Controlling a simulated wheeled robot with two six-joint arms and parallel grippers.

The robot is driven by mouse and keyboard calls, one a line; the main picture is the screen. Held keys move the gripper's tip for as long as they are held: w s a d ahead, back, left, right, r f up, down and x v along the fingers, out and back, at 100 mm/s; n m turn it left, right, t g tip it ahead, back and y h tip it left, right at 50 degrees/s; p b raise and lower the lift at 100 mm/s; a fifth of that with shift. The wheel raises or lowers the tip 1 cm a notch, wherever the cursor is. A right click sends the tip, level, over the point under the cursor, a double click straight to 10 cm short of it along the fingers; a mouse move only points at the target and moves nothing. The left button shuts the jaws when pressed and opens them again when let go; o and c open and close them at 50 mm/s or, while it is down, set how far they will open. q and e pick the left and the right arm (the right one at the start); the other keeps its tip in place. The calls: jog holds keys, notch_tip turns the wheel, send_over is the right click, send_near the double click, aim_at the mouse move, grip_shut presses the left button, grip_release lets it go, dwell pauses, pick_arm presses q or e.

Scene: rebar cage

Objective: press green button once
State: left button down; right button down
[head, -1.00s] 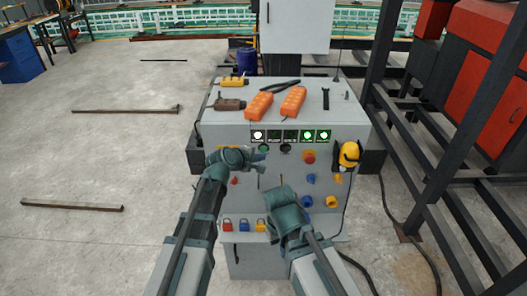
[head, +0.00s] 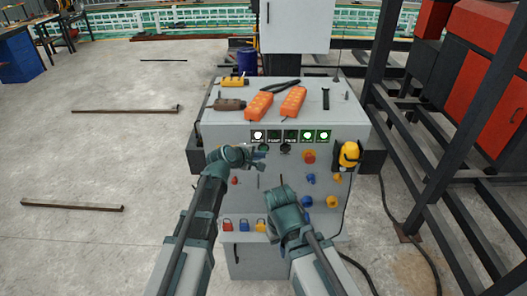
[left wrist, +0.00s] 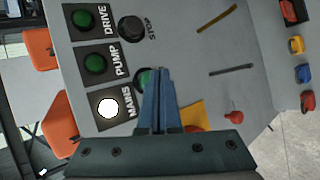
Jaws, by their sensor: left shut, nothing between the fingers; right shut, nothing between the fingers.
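The green button (left wrist: 143,79) is on the sloped grey panel in the left wrist view, beside the PUMP and MAINS labels. My left gripper (left wrist: 159,72) is shut and empty. Its fingertips overlap the button's right side in that view and hide part of it; I cannot tell whether they touch it. In the head view my left gripper (head: 263,152) is at the upper panel, just below the lamp row. My right gripper (head: 281,188) is shut and empty in front of the panel's lower middle.
A black STOP button (left wrist: 131,28) sits near the green one. A white MAINS lamp (left wrist: 108,108) is lit. Orange boxes (head: 259,106) lie on top.

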pick_arm(q)
jog(key=shift+w, duration=0.85)
dwell(0.7)
jog(key=shift+s, duration=0.15)
dwell(0.3)
jog(key=shift+s, duration=1.1)
jog(key=shift+s, duration=0.1)
jog(key=s, duration=0.5)
dwell(0.5)
